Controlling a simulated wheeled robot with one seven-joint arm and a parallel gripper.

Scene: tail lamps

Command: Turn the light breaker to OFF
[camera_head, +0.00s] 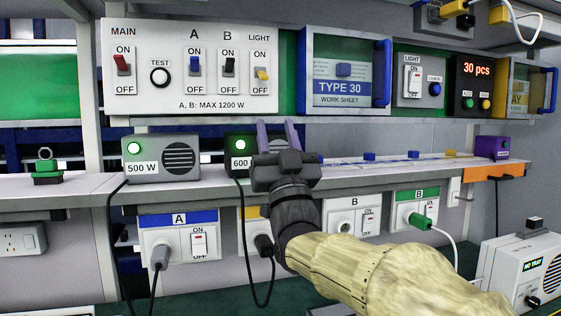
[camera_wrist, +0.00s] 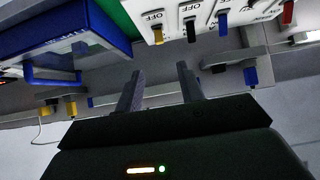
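The white breaker panel (camera_head: 150,90) is on the wall at upper left in the head view. Its light breaker has a yellow lever (camera_head: 262,74) at the panel's right end, between ON above and OFF below. I cannot tell its exact setting. In the wrist view, which looks inverted, the yellow lever (camera_wrist: 158,37) is at top middle, beyond my fingers, beside the black lever (camera_wrist: 191,30). My gripper (camera_head: 277,128) is open and empty, fingers pointing up, below and slightly right of the light breaker, apart from it. Both fingers also show in the wrist view (camera_wrist: 160,78).
Blue A (camera_head: 195,65), black B (camera_head: 229,66) and red MAIN (camera_head: 122,65) levers stand left of the light breaker. A blue-framed TYPE 30 case (camera_head: 343,88) is to its right. The 600 W box (camera_head: 240,143) stands on the shelf, partly behind my gripper.

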